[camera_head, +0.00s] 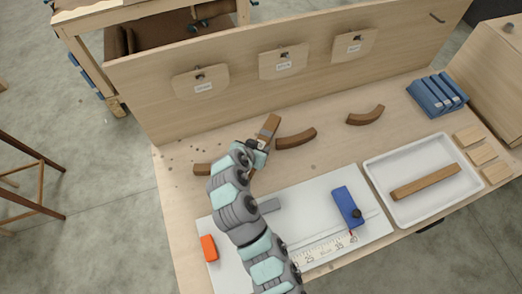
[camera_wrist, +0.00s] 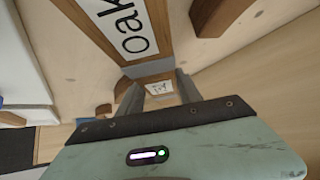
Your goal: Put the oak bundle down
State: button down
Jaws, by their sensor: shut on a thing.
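The oak bundle is a brown wooden piece (camera_head: 269,127) with a white label reading "oak", which shows large in the wrist view (camera_wrist: 125,28). My gripper (camera_head: 262,144) is shut on it; the grey fingers show below the label in the wrist view (camera_wrist: 158,88). The bundle is tilted, near the back board, just left of a curved brown piece (camera_head: 296,139). Whether it touches the table (camera_head: 225,143) cannot be told. The lower end of the bundle is hidden by my gripper.
Another curved piece (camera_head: 366,116) lies to the right, and a brown piece (camera_head: 202,169) is partly behind my arm. A back board (camera_head: 240,92) with three labelled plates stands behind. A white tray (camera_head: 380,173) holds a brown bar. A blue block (camera_head: 344,201) sits on a white board (camera_head: 300,211).

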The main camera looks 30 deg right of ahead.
jog(key=shift+w+f, duration=0.15)
jog(key=shift+f, duration=1.8)
jog(key=c, duration=0.8)
grip_release()
jog(key=shift+r, duration=0.25)
jog(key=b+v, duration=0.1)
jog(key=v, duration=1)
jog(key=shift+o, duration=0.4)
jog(key=shift+s+a+r, duration=0.2)
jog(key=shift+s+a, duration=0.05)
jog(key=shift+s, duration=0.05)
